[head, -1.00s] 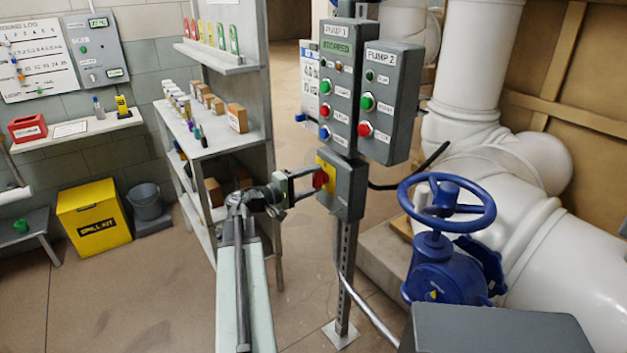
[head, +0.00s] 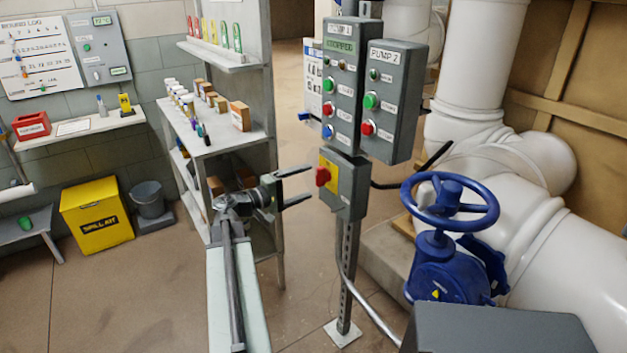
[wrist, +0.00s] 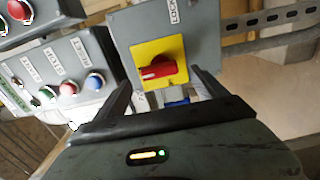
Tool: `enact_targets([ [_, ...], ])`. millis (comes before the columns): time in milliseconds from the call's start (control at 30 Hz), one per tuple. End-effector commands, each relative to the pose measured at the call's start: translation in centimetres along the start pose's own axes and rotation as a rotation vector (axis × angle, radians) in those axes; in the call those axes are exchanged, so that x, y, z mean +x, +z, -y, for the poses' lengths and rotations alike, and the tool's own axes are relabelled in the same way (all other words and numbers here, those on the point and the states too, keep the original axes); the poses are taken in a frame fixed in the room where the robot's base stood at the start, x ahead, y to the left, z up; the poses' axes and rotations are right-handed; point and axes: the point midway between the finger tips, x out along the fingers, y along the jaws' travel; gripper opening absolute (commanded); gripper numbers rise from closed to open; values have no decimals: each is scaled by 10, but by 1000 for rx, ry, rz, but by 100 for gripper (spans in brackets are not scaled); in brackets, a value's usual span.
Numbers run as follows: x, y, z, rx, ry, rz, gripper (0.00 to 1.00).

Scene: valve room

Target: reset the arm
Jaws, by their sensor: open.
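My gripper (head: 311,187) is open and empty in the head view, with its two fingers pointing right. It is just left of a grey switch box with a yellow plate (head: 328,169) and a red rotary handle (head: 322,177), and a gap shows between the fingertips and the handle. In the wrist view the red handle (wrist: 162,70) lies across the yellow plate (wrist: 148,50), ahead of and between the open fingers (wrist: 165,90). My arm stretches forward from the bottom of the head view.
Pump panels (head: 390,100) stand above the switch box on a metal post (head: 346,270). A blue valve wheel (head: 450,200) and white pipes (head: 560,230) are at the right. A shelf (head: 228,135) with small bottles and boxes stands behind my arm. A yellow spill kit (head: 97,215) is at the left.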

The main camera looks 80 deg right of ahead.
Motion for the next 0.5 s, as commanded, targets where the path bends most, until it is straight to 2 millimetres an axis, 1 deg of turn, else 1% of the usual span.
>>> enact_targets([
  [33,-10,0,0,0,0,-3,82],
  [100,-22,0,0,0,-1,-3,82],
  [200,-31,0,0,1,-1,0,82],
  [300,-35,0,0,1,-1,0,82],
  [500,-34,0,0,1,-1,0,82],
])
